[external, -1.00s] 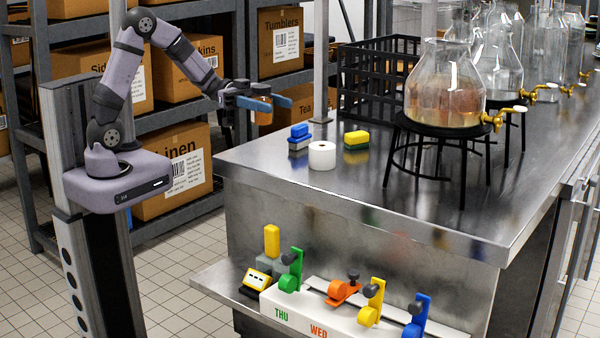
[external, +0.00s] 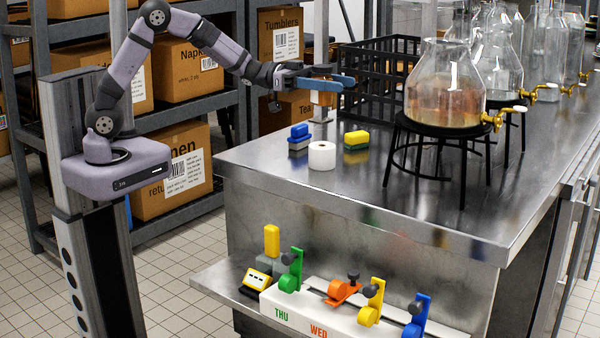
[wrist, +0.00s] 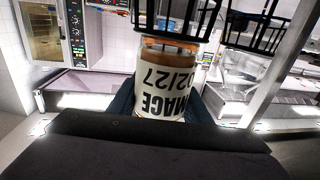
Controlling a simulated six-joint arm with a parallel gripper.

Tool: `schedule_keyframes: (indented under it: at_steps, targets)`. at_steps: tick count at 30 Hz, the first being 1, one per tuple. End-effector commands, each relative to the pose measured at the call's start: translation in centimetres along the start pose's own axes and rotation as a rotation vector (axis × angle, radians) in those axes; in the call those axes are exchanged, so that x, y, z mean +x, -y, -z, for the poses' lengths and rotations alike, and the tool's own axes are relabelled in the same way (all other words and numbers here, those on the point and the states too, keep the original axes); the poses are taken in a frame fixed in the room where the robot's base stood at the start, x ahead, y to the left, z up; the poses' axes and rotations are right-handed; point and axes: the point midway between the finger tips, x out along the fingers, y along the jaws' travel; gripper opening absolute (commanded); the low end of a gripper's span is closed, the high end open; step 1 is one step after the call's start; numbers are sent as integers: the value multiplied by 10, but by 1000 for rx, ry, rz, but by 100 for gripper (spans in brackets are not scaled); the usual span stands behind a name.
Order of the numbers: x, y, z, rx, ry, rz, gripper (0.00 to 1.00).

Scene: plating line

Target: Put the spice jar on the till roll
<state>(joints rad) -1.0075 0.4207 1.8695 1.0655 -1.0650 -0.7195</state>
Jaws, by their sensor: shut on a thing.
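The spice jar (wrist: 168,85) is a small orange-brown jar with a white label reading MACE 02/27, upside down in the wrist view. My gripper (external: 325,82) has blue fingers and is shut on the jar, which also shows between them in the external view (external: 321,97). The jar hangs in the air above the counter's far left part. The till roll (external: 321,156) is a white roll standing on end near the counter's left front edge. It stands below the jar in the picture, and the two are apart.
A blue-and-grey sponge (external: 299,137) and a yellow-and-green sponge (external: 356,140) lie beside the till roll on the steel counter (external: 400,215). A black crate (external: 375,85) stands behind. A glass dispenser (external: 444,85) on a black stand is at right. A metal post (external: 321,60) rises near the jar.

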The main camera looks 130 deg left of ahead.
Motion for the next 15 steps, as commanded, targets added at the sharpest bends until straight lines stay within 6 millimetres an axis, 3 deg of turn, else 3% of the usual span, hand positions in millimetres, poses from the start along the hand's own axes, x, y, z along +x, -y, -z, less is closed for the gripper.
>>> schedule_keyframes:
  at_steps: [8,15]
  targets:
    - [0,6,-11,-1,0,23,15]
    - [0,6,-45,-3,2,22,15]
